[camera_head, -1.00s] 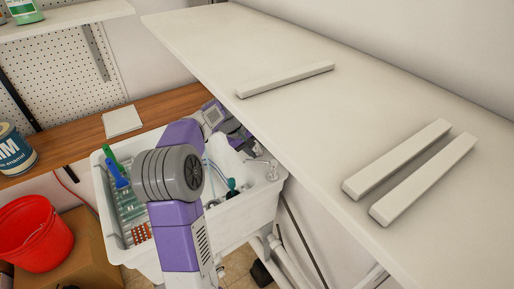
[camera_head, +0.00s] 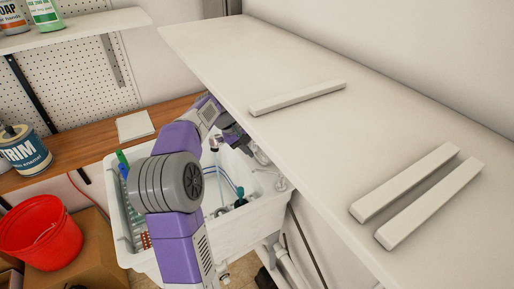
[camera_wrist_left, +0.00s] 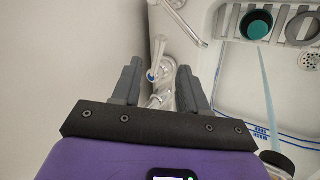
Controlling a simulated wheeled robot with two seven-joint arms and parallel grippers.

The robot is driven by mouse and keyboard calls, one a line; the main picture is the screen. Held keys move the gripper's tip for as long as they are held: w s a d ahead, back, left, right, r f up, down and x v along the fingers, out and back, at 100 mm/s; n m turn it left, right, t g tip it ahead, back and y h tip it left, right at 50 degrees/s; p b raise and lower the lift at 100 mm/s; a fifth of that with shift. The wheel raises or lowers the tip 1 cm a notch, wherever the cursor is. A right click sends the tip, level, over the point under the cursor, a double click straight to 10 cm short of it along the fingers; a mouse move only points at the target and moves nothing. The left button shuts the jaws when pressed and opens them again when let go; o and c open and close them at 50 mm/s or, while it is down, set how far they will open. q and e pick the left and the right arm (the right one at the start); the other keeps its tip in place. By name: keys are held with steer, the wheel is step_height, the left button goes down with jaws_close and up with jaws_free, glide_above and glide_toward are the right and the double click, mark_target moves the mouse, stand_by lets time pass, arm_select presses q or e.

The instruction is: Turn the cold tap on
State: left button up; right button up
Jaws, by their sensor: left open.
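The cold tap (camera_wrist_left: 158,65), a chrome fitting with a white lever and a blue mark, shows in the left wrist view between my left gripper's fingers. My left gripper (camera_wrist_left: 160,88) is open, with one dark finger on each side of the tap. I cannot tell whether either finger touches it. In the head view my left gripper (camera_head: 238,140) is over the back of the white sink (camera_head: 262,213), close to the shelf edge, and partly hidden by my arm. A chrome spout (camera_wrist_left: 183,20) shows beyond the tap. My right gripper is not in view.
A white shelf (camera_head: 330,150) with several pale bars overhangs the sink's right side. The sink holds a teal cup (camera_wrist_left: 257,22), a grey ring (camera_wrist_left: 303,28) and a pale blue strip (camera_wrist_left: 268,90). A red bucket (camera_head: 40,235) stands at left, below a wooden counter (camera_head: 85,150).

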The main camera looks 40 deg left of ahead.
arm_select(q)
steer(key=w+d+g+y, duration=0.1)
steer(key=d+y, duration=0.3)
steer(key=y, duration=0.2)
steer(key=shift+m, duration=0.3)
steer(key=x, duration=0.7)
steer(key=shift+w+b, duration=0.15)
steer(key=shift+b, duration=0.25)
jaws_close()
